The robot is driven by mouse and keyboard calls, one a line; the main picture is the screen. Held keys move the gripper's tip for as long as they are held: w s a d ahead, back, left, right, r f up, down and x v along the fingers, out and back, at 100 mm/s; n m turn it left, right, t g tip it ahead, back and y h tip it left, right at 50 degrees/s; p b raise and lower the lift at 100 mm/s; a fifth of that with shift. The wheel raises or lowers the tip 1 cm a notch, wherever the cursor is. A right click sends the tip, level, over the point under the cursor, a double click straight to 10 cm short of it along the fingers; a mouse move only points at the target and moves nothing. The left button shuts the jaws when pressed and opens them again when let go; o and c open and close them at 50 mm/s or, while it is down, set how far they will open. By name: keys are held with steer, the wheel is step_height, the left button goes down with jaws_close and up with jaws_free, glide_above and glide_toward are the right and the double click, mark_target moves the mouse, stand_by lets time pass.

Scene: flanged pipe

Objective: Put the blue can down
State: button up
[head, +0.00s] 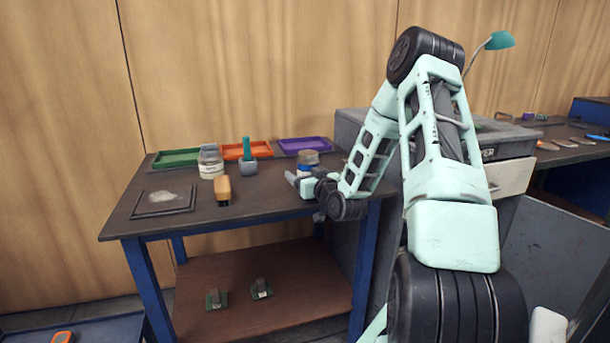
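A small can (309,157) with a grey-brown top and a blue and white side shows at the right part of the workbench, just above and behind my gripper in the head view. My gripper (297,181) is low over the right part of the bench top, pointing left. The can's lower part is hidden by my gripper and wrist. I cannot tell whether the fingers are shut on the can or only beside it, nor whether the can touches the bench (255,200).
Green (178,157), orange (245,150) and purple (304,145) trays line the bench's back edge. A jar (211,162), a teal-handled tool (247,157) and an orange-brown block (223,190) stand in front. A dark framed pad (163,200) lies left. The bench's front middle is clear.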

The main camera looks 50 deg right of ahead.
steer(key=shift+r+p, duration=0.3)
steer(key=v, duration=0.9)
steer(key=shift+s+a+r, duration=0.1)
steer(key=shift+s+r, duration=0.1)
steer(key=shift+s, duration=0.05)
steer(key=shift+f+p+v, duration=0.15)
steer(key=shift+p+v, duration=0.5)
steer(key=shift+p, duration=0.75)
steer(key=shift+f+p+v, duration=0.15)
steer(key=shift+p+v, duration=0.45)
steer(key=shift+p, duration=0.8)
